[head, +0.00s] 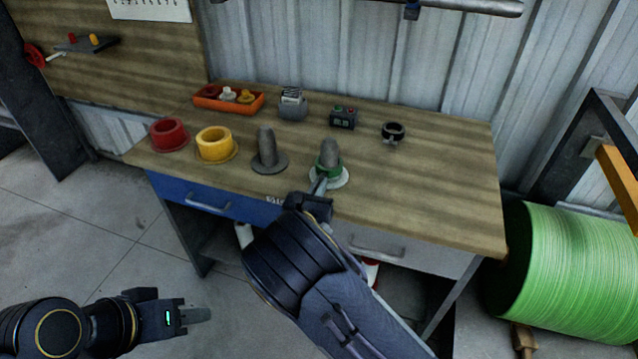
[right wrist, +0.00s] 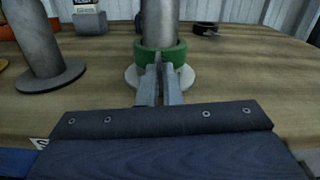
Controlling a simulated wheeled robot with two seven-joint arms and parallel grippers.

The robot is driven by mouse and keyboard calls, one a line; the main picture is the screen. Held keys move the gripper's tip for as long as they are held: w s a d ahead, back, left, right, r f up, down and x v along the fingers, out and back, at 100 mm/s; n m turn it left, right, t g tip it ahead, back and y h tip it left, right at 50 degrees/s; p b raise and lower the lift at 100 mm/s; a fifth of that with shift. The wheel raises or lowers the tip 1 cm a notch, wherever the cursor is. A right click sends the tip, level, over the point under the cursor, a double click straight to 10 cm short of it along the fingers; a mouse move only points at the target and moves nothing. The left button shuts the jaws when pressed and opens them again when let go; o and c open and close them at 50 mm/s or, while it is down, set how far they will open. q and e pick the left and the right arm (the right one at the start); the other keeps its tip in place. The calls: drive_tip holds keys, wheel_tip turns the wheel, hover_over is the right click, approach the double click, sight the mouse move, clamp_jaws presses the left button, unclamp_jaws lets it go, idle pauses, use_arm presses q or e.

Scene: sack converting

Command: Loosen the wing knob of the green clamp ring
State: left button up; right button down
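The green clamp ring (head: 329,171) sits low around a grey upright post (head: 330,151) on a pale round base at the bench's front; in the right wrist view the ring (right wrist: 174,51) is straight ahead. My right gripper (head: 319,184) reaches it from the front. In the right wrist view its fingertips (right wrist: 160,70) are close together at the ring's near side, with a narrow gap. The wing knob is mostly hidden by the fingers, so I cannot tell whether they grip it. My left gripper (head: 198,315) is away from the bench, over the floor, seen side-on.
A bare grey post (head: 267,147) stands left of the ringed one. Yellow (head: 215,144) and red (head: 169,134) rings stand further left. Behind are an orange tray (head: 228,103), a small control box (head: 343,118) and a black ring (head: 392,131). The bench's right side is clear.

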drive_tip(key=n+p, duration=0.1)
drive_tip(key=n, duration=0.2)
drive_tip(key=shift+r+n, duration=0.1)
drive_tip(key=shift+n, duration=0.3)
drive_tip(key=n+p, duration=0.2)
drive_tip(key=n, duration=0.1)
drive_tip(key=shift+n, duration=0.3)
drive_tip(key=n+p, duration=0.2)
drive_tip(key=n, duration=0.4)
drive_tip(key=shift+p, duration=0.4)
drive_tip(key=n+p, duration=0.1)
drive_tip(key=n, duration=0.5)
drive_tip(key=shift+n+p, duration=0.3)
drive_tip(key=shift+p, duration=0.1)
drive_tip(key=n+p, duration=0.1)
drive_tip(key=n, duration=0.4)
drive_tip(key=shift+n, duration=0.3)
drive_tip(key=c, duration=1.6)
unclamp_jaws()
